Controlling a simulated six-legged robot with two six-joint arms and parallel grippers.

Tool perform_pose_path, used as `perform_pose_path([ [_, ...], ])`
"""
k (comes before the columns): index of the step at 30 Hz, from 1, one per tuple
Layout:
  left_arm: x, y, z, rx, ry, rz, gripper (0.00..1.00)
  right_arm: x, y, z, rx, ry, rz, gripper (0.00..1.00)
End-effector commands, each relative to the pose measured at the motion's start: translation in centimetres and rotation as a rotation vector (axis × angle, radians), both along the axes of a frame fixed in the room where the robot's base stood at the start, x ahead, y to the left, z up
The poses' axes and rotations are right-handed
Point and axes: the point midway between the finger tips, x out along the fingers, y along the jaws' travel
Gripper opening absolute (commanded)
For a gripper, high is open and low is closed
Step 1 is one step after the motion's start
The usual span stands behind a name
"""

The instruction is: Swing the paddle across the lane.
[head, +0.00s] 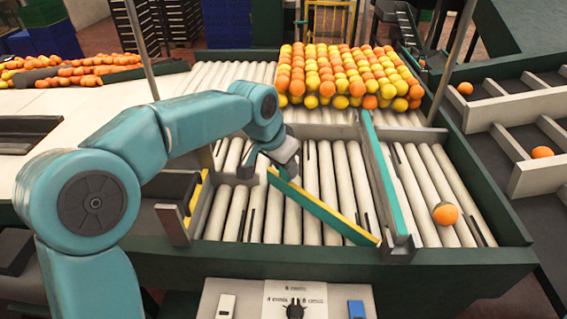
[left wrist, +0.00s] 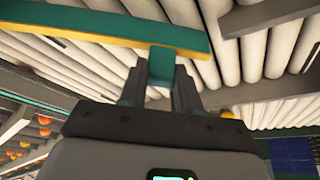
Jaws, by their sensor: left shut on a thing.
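The paddle (head: 320,208) is a long green bar with a yellow edge. It lies slantwise over the lane's white rollers (head: 327,170), from back left to front right, its front end close to the green-topped divider (head: 385,180). My left gripper (head: 279,168) is at the paddle's back left end. In the left wrist view the paddle (left wrist: 110,28) runs across the top, and my left gripper (left wrist: 160,75) is shut on its short green tab (left wrist: 174,62). My right gripper is in neither view.
Many orange and yellow fruits (head: 345,75) are massed on the rollers behind the lane. A single orange (head: 445,214) sits on the rollers right of the divider. A control panel with a knob (head: 295,308) stands in front. Divided trays (head: 520,110) are at right.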

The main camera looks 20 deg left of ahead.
Motion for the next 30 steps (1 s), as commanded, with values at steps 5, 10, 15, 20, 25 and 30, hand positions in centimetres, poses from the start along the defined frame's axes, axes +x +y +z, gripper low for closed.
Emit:
perform_pose_path([
  [5, -0.2, -0.1, -0.8, 0.001, 0.019, -0.005, 0.0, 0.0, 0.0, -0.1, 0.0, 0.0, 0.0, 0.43],
  [10, -0.2, -0.1, -0.8, 0.0, 0.019, -0.007, 0.0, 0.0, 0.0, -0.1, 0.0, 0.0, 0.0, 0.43],
  [15, 0.0, -0.1, -0.7, 0.0, 0.015, -0.006, 0.57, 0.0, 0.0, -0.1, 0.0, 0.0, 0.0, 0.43],
  [20, 0.1, 0.0, -0.4, 0.001, 0.01, -0.007, 0.57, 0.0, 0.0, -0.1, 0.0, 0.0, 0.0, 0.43],
  [25, -0.2, 0.1, 0.7, 0.0, 0.005, -0.006, 0.57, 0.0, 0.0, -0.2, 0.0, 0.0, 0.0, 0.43],
  [30, -1.5, 0.6, 4.2, 0.0, 0.001, -0.006, 0.57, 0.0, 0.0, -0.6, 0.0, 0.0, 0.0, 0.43],
])
